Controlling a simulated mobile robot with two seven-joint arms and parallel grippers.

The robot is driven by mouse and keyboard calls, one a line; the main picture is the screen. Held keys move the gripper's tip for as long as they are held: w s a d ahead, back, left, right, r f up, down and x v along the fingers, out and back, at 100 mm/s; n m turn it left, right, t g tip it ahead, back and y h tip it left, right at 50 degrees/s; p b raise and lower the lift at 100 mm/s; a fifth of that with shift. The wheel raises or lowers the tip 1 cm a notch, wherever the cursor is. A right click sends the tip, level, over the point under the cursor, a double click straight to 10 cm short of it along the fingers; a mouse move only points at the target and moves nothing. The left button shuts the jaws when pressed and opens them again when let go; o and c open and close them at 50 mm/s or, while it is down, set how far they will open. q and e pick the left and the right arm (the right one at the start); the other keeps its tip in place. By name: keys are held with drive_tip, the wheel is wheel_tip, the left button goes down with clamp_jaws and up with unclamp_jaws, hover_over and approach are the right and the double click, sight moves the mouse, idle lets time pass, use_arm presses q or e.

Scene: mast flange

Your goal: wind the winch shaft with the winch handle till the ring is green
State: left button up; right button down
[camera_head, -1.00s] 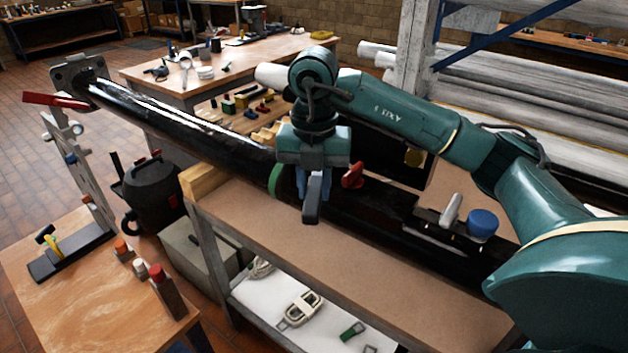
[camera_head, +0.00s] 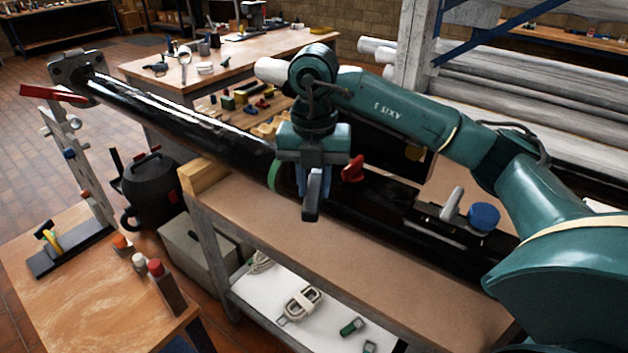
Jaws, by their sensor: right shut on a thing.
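A long black mast (camera_head: 190,120) lies from the upper left across the bench (camera_head: 400,285) to the lower right. A green ring (camera_head: 274,176) circles it just left of my right gripper (camera_head: 310,196). The gripper points down over the mast and is shut on a grey-black piece, apparently the winch handle (camera_head: 311,209). The fingers largely cover the handle, and the winch shaft is hidden behind them. A red knob (camera_head: 352,168) is just right of the gripper. My left gripper is not in view.
A blue round cap (camera_head: 484,217) and a white lever (camera_head: 452,203) sit by the mast on the right. A front table (camera_head: 80,315) holds small bottles and a yellow-handled tool. A black can (camera_head: 152,190) stands behind it. The bench's front strip is clear.

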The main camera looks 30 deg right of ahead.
use_arm(q)
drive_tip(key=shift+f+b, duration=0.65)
drive_tip(key=shift+b, duration=0.05)
use_arm(e)
drive_tip(key=shift+f, duration=0.9)
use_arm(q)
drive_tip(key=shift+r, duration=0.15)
use_arm(e)
drive_tip(key=shift+w+a+r, duration=0.1)
drive_tip(key=shift+w+a, duration=0.15)
drive_tip(key=shift+a, duration=0.05)
use_arm(q)
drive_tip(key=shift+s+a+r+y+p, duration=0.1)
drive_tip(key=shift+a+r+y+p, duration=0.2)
drive_tip(key=shift+p, duration=0.5)
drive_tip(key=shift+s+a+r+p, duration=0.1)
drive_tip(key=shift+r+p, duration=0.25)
drive_tip(key=shift+p, duration=0.4)
use_arm(e)
drive_tip(key=w+a+m, duration=0.5)
drive_tip(key=w+m, duration=0.3)
drive_tip(key=shift+w, duration=0.2)
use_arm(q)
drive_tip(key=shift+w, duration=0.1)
